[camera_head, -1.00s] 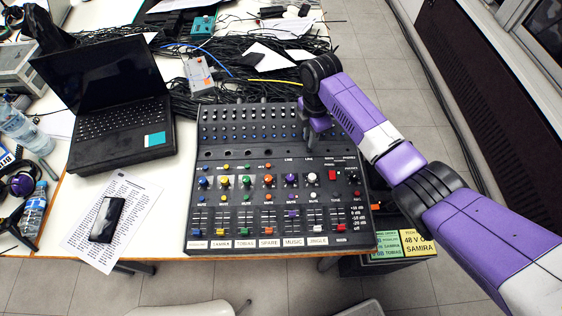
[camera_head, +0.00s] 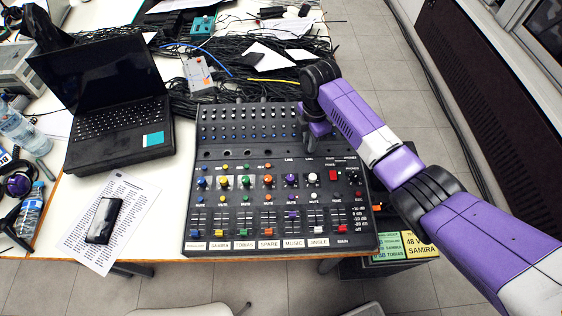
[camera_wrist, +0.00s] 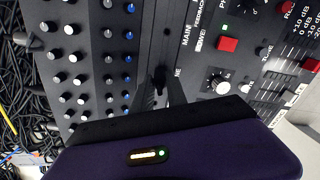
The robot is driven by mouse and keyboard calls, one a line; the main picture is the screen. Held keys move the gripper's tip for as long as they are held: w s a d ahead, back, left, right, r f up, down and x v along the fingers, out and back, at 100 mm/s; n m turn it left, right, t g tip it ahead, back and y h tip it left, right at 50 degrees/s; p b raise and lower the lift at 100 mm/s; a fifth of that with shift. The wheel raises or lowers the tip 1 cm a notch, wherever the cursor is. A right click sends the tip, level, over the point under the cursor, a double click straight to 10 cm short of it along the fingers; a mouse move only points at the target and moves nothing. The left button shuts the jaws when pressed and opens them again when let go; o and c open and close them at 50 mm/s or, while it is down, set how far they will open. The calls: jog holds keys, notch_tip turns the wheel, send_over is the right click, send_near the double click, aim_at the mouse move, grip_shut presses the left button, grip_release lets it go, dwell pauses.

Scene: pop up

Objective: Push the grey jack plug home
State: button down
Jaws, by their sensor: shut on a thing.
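The black mixing desk (camera_head: 210,225) lies on the white table, with rows of small knobs at its far end and coloured knobs and faders nearer. In the head view my gripper (camera_head: 308,143) points down at the desk's upper right part, its fingertips small and partly hidden by my wrist. In the wrist view my gripper (camera_wrist: 160,92) is shut on a small dark piece, the grey jack plug (camera_wrist: 160,76), at the desk's top between the grey-knob rows and the red button. Its tip and the socket are too dark to make out, so how deep it sits cannot be told.
A dark laptop (camera_head: 112,100) stands left of the desk. A printed sheet (camera_head: 135,195) with a black phone (camera_head: 103,221) lies at front left. A tangle of black cables (camera_head: 235,82) fills the table behind the desk. Small knobs (camera_wrist: 80,80) stand close beside my fingers.

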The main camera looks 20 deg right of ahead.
jog(key=c, duration=1.3)
grip_release()
jog(key=shift+o, duration=0.2)
notch_tip(320, 180, up, 8)
jog(key=shift+f+b, duration=0.15)
jog(key=shift+b, duration=0.3)
